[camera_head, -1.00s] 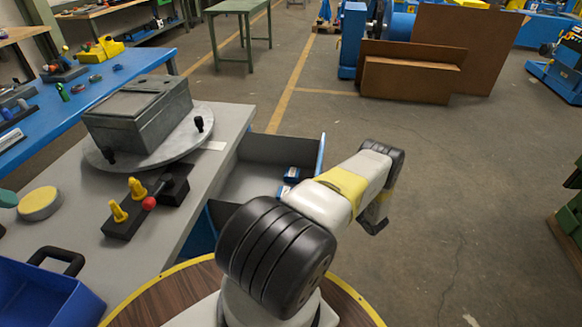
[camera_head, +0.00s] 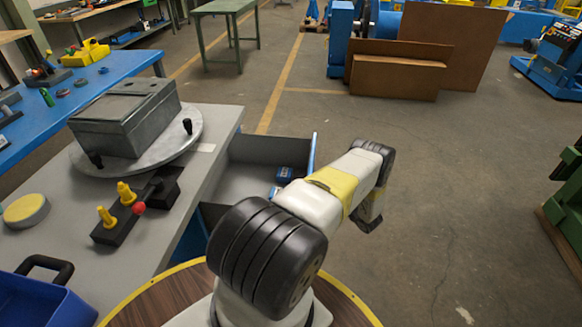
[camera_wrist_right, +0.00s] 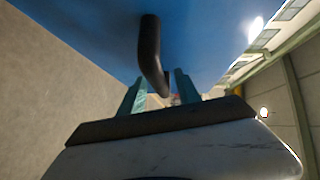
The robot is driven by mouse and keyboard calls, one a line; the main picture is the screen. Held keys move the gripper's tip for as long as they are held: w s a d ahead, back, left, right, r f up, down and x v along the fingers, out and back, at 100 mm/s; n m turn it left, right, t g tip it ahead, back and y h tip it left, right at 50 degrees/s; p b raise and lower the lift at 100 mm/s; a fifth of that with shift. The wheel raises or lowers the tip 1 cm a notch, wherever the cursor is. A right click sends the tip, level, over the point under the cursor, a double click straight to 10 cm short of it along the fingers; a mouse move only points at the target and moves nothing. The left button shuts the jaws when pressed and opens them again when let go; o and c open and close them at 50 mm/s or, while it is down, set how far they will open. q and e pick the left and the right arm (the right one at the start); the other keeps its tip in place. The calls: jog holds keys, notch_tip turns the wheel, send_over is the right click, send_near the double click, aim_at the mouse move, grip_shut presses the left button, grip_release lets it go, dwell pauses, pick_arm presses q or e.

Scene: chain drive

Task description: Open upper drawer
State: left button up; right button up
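The drawer (camera_head: 236,187) stands pulled out from the right side of the grey workbench (camera_head: 190,222), with its inside showing in the head view. Its blue front (camera_head: 312,152) is seen edge-on there. In the right wrist view the blue front (camera_wrist_right: 210,40) fills the top, with a dark curved handle (camera_wrist_right: 149,50) on it. My right gripper (camera_wrist_right: 160,90) has its two teal fingers apart, with the lower end of the handle between them and a gap visible. In the head view my right arm hides the handle and gripper. My left gripper is not in view.
Small blue items (camera_head: 283,175) lie in the drawer. A grey metal box (camera_head: 125,117) on a round plate, a black block with yellow knobs (camera_head: 125,205) and a blue bin (camera_head: 40,300) are on the bench. The floor (camera_head: 430,200) to the right is clear.

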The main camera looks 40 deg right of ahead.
jog(key=s+r, duration=0.1)
jog(key=s, duration=0.6)
jog(key=shift+s+a, duration=0.2)
jog(key=shift+a, duration=0.1)
